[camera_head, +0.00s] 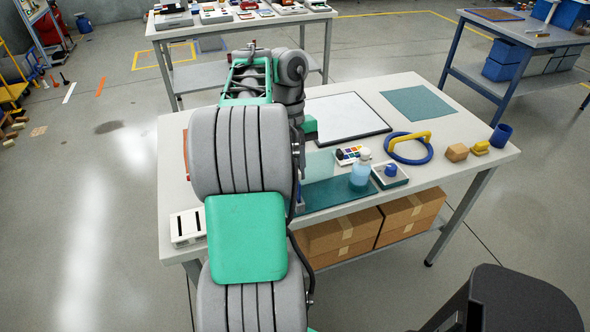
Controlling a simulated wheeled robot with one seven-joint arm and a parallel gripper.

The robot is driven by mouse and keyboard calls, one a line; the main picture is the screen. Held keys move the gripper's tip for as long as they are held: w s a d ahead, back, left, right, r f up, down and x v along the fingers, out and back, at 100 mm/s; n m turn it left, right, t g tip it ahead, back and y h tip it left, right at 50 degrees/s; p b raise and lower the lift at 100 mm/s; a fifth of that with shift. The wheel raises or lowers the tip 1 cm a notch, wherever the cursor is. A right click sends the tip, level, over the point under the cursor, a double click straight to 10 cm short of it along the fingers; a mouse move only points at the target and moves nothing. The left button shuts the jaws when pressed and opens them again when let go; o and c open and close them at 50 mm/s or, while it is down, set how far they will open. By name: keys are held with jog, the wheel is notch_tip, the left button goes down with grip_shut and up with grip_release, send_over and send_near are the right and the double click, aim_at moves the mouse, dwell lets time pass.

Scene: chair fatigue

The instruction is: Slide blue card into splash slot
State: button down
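No blue card can be made out for certain. A small bluish patch (300,188) shows at the right edge of my arm, low over the table, and I cannot tell what it is. A white box with dark slots (187,228) stands at the table's front left, partly behind my arm. I cannot read any splash mark on it. My arm crosses the left part of the table and hides much of it. The end of the arm is behind its own links, near the bluish patch. Its fingertips cannot be made out, nor whether they hold anything.
A black stool (520,300) stands at front right.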

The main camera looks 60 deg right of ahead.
jog(key=shift+f, duration=0.3)
jog(key=c, duration=1.3)
grip_release()
jog(key=shift+r, duration=0.1)
jog(key=shift+r, duration=0.1)
jog(key=p+v, duration=0.7)
jog(key=shift+r, duration=0.4)
jog(key=shift+f, duration=0.1)
